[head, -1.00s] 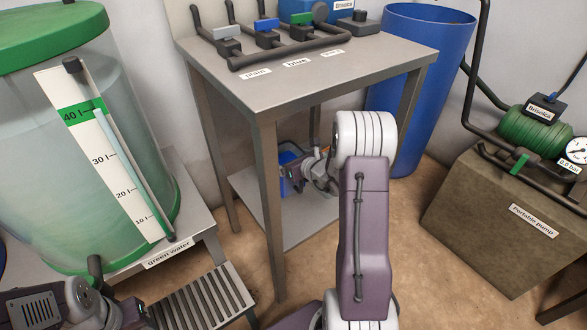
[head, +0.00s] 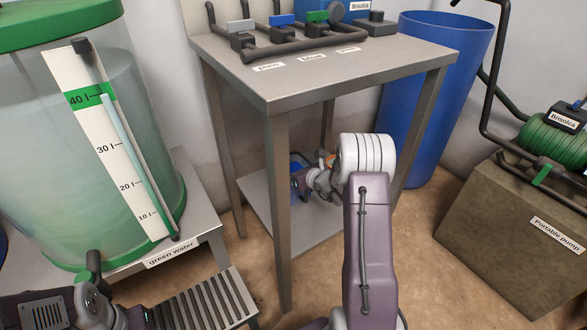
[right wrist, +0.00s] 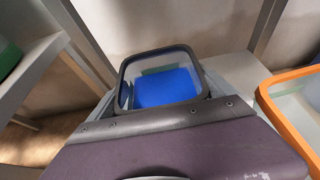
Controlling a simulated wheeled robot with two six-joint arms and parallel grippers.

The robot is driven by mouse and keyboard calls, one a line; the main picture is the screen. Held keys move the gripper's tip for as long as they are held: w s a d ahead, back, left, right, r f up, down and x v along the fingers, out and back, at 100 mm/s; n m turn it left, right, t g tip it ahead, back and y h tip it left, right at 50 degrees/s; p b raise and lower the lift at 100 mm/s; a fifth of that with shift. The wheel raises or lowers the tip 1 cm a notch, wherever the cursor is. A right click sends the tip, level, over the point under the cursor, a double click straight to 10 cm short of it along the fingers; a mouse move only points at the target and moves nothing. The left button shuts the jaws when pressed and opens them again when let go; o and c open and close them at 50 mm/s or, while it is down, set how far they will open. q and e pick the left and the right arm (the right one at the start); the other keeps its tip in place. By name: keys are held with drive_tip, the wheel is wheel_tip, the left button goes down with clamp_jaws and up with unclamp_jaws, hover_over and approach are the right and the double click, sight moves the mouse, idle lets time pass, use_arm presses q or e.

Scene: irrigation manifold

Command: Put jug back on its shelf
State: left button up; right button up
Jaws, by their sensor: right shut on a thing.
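The jug (right wrist: 165,88) is a clear box-like vessel with a dark rim and blue inside, seen from above in the right wrist view. My right gripper (right wrist: 165,108) is shut on it at its near side. In the head view a small blue part of the jug (head: 296,167) shows beyond my right gripper (head: 304,179), under the steel table. The lower shelf (head: 258,205) of that table lies below them. Whether the jug touches the shelf I cannot tell. Of my left arm only links show at the lower left; its gripper is out of frame.
An orange-rimmed container (right wrist: 283,118) stands close on the right in the wrist view. Table legs (head: 279,215) frame the shelf. A blue barrel (head: 437,95) stands behind on the right, the portable pump block (head: 510,235) further right, and the green water tank (head: 40,165) on the left.

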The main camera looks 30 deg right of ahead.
drive_tip(key=o, duration=1.7)
drive_tip(key=shift+f, duration=0.15)
drive_tip(key=shift+c, duration=0.2)
drive_tip(key=shift+o, duration=0.3)
drive_tip(key=p+v, duration=0.4)
drive_tip(key=v, duration=0.8)
drive_tip(key=shift+s, duration=0.1)
